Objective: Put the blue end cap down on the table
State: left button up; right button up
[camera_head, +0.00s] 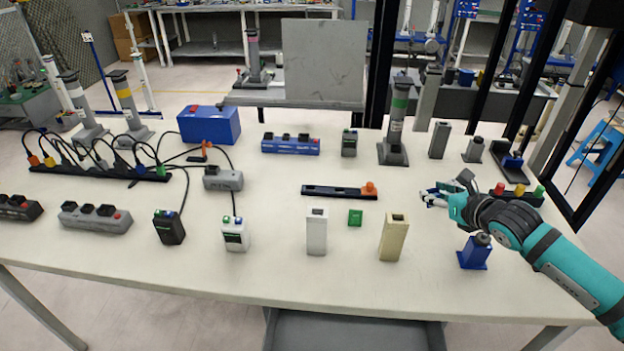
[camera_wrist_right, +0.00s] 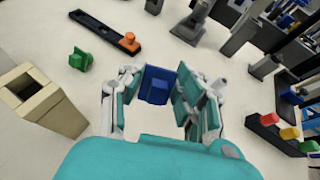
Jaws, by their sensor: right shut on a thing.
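My right gripper (camera_head: 436,197) reaches in from the right over the right part of the white table (camera_head: 270,270). In the right wrist view my right gripper (camera_wrist_right: 158,95) has its fingers on both sides of the blue end cap (camera_wrist_right: 157,84), shut on it. In the head view the cap is mostly hidden by the fingers. The cap looks close to the table top; whether it touches cannot be told. My left gripper is not in view.
A beige block (camera_head: 393,238), a white block (camera_head: 317,232) and a green cap (camera_head: 355,217) stand left of the gripper. A black strip with an orange cap (camera_head: 369,188) lies behind them. A blue stand (camera_head: 474,253) is in front, and a strip with coloured caps (camera_head: 519,191) is to the right.

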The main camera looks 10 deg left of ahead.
jog(key=shift+s+f, duration=0.1)
jog(key=shift+f, duration=0.15)
jog(key=b, duration=0.3)
send_over(423, 236)
notch_tip(423, 236, down, 6)
notch_tip(423, 236, down, 3)
jog(key=shift+f+b, duration=0.1)
jog(key=shift+b, duration=0.4)
jog(key=shift+f, duration=0.25)
jog(key=o, duration=0.7)
jog(key=shift+f, duration=0.1)
